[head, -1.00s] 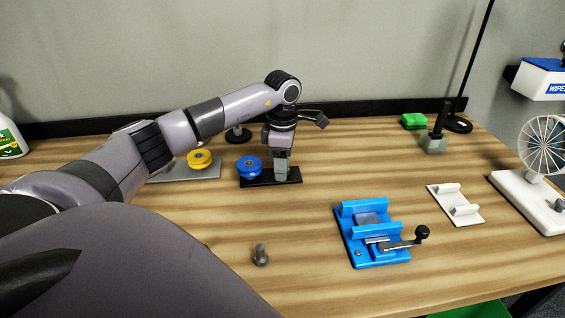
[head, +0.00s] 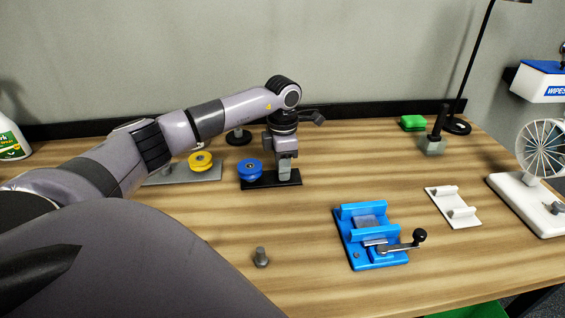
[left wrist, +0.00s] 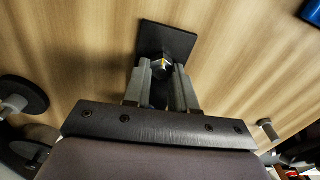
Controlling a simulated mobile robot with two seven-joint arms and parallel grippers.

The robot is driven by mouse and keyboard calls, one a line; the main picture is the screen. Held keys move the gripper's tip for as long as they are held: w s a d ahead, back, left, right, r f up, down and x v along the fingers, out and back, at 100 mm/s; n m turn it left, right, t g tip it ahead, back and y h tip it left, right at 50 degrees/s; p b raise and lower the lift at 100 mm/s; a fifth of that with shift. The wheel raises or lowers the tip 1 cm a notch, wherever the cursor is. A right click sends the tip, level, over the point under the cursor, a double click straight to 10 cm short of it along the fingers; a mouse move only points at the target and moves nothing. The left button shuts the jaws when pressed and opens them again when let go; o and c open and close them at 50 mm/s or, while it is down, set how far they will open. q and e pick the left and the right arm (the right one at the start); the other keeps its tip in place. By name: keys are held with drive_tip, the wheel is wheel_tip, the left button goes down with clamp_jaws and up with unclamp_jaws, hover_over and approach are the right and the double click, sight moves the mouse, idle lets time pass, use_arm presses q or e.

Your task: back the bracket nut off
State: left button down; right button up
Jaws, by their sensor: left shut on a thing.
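The bracket (head: 291,181) has a flat black base plate and lies on the bench, left of centre in the head view. Its plate also shows in the left wrist view (left wrist: 181,40). The bracket nut (left wrist: 161,64) is a small metal hex piece with a yellow mark, between the fingertips in the left wrist view. My left gripper (head: 284,172) points down over the plate and is shut on the nut. The fingers hide the nut in the head view. My right gripper is not in view.
A blue wheel (head: 249,168) is close left of the gripper, with a yellow wheel (head: 201,160) farther left. A blue crank fixture (head: 352,233), a loose bolt (head: 261,257) and a white cradle (head: 464,218) are nearer the front and right. Bench between them is clear.

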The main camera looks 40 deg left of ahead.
use_arm(q)
drive_tip(key=n+p, duration=0.1)
drive_tip(key=n, duration=0.3)
drive_tip(key=shift+d+n+p, duration=0.1)
drive_tip(key=shift+n+p, duration=0.2)
drive_tip(key=shift+n, duration=0.1)
idle(0.5)
drive_tip(key=c, duration=0.9)
unclamp_jaws()
drive_tip(key=shift+r, duration=0.15)
drive_tip(key=shift+r+b, duration=0.35)
drive_tip(key=shift+r, duration=3.15)
drive_tip(key=shift+d+f, duration=0.1)
